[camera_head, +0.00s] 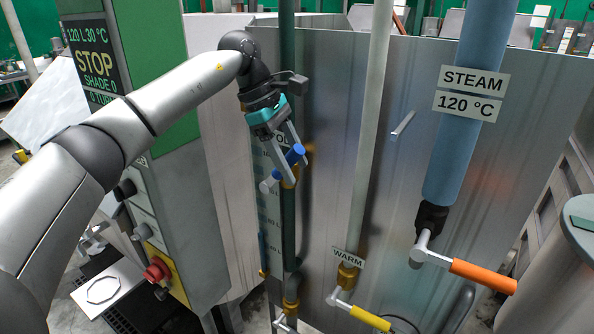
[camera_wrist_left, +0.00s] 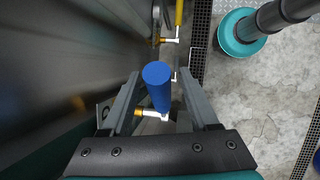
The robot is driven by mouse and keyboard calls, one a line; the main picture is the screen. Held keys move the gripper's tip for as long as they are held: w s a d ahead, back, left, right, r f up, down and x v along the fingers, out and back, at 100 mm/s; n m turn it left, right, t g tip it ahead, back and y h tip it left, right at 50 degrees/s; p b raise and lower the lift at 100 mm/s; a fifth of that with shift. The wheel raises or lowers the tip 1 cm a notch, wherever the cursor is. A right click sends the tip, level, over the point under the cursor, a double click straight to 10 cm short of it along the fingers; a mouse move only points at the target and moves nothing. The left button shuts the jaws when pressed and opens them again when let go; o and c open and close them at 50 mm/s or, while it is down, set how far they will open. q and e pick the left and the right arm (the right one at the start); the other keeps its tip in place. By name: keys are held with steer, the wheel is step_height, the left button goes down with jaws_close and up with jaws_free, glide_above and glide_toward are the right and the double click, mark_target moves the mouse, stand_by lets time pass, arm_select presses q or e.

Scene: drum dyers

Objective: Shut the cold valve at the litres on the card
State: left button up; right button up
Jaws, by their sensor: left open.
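The cold valve's blue handle (camera_head: 295,154) sits on a brass fitting on the dark green pipe (camera_head: 288,230). Its label is mostly hidden behind my left gripper (camera_head: 285,162). That gripper is open, with its fingers around the handle. In the left wrist view, the blue handle (camera_wrist_left: 158,85) stands between the two open fingers, with a visible gap on each side. The dark display (camera_head: 92,55) at upper left reads 120 L 30 °C, STOP, SHADE 0; its lowest line is partly covered. My right gripper is not in view.
The yellow WARM valve handle (camera_head: 370,318) is low in the middle. The orange STEAM handle (camera_head: 483,276) juts out at right below its blue pipe (camera_head: 465,130). A metal wall (camera_head: 335,130) stands close behind the pipes.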

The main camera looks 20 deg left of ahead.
arm_select(q)
steer(key=shift+x, duration=1.05)
jaws_close()
stand_by(0.7)
